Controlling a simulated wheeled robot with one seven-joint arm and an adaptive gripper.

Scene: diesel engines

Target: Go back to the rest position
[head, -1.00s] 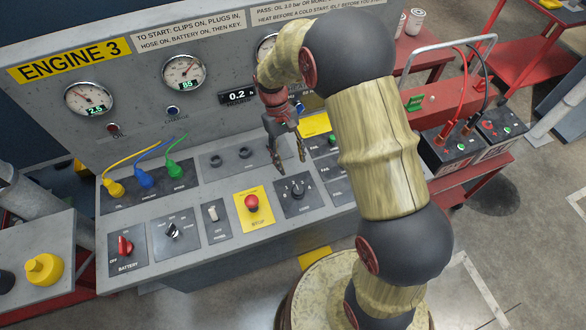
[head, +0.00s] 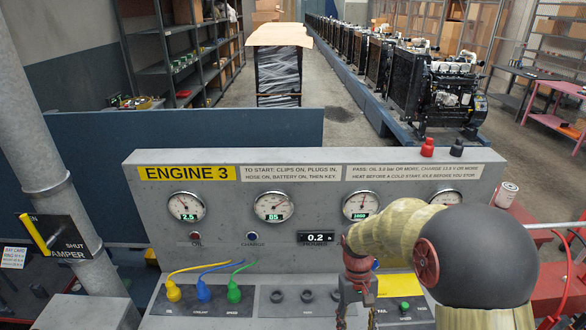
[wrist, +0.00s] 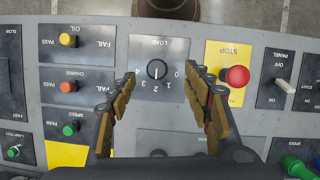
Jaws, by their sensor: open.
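My gripper (head: 355,312) hangs in front of the Engine 3 panel (head: 310,214) at the lower right of the head view. Its fingertips are cut off by the bottom edge there. In the wrist view my gripper (wrist: 158,96) is open, with its two fingers apart and nothing between them. Beyond the fingers lies the load knob (wrist: 157,70), with the red stop button (wrist: 237,76) on its yellow plate to the right, close to the right finger.
Yellow, blue and green plugs (head: 204,291) with cables sit at the console's left. A grey pipe with a yellow damper handle (head: 35,234) stands at far left. An oil filter can (head: 507,194) stands right of the panel. Engines (head: 450,98) line the back.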

